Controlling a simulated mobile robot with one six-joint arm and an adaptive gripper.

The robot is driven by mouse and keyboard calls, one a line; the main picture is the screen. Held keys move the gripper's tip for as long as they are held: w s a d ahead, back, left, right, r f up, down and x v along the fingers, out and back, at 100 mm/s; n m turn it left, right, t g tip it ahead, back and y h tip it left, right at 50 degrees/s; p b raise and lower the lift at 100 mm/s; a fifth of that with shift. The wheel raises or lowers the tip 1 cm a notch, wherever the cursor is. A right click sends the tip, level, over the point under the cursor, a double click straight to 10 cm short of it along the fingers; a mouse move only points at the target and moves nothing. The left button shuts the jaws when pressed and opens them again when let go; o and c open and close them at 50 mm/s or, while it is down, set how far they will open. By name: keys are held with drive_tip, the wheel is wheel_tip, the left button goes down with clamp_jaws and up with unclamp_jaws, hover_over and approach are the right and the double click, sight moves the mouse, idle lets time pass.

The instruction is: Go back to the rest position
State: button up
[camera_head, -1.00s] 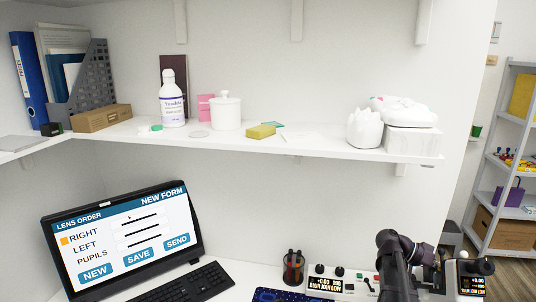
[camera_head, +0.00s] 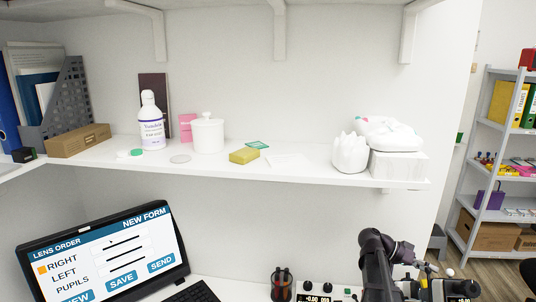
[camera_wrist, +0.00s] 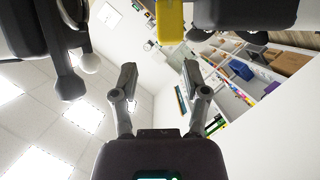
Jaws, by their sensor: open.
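My gripper (camera_wrist: 159,73) shows in the wrist view with its two grey fingers spread apart and nothing between them. Beyond the fingers are a white wall and part of a shelf unit. In the head view my dark arm rises at the lower right, in front of the desk devices. The gripper itself cannot be clearly made out there.
The wall shelf (camera_head: 290,173) holds a white bottle (camera_head: 151,128), a lidded jar (camera_head: 208,136) and a yellow block (camera_head: 244,156). A grey shelf unit (camera_head: 476,180) stands at right.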

drive_tip(key=shift+w+a+f, duration=0.15)
drive_tip(key=shift+w+a, duration=0.05)
drive_tip(key=shift+w+a+f+n+t, duration=0.1)
drive_tip(key=shift+a+f+n+t, duration=0.15)
drive_tip(key=shift+a, duration=0.15)
drive_tip(key=shift+w+a+f+n+t, duration=0.1)
drive_tip(key=shift+a+n+t, duration=0.15)
drive_tip(key=shift+a, duration=0.15)
drive_tip(key=s+a+f+n+t+y, duration=0.1)
drive_tip(key=a+f+n+t+y, duration=0.1)
drive_tip(key=a, duration=0.9)
drive_tip(key=s+a+f+n+t+y, duration=0.1)
drive_tip(key=a+f+n+y, duration=0.4)
drive_tip(key=a, duration=0.6)
drive_tip(key=s+a+f+n+t+y, duration=0.2)
drive_tip(key=a+f+n+t+y, duration=0.1)
drive_tip(key=a, duration=0.8)
drive_tip(key=f+n+y+p, duration=0.1)
drive_tip(key=n+y, duration=0.1)
drive_tip(key=n, duration=0.1)
drive_tip(key=shift+a+f+y, duration=0.15)
drive_tip(key=shift+a+y, duration=0.2)
drive_tip(key=shift+y, duration=0.05)
drive_tip(key=shift+d, duration=0.1)
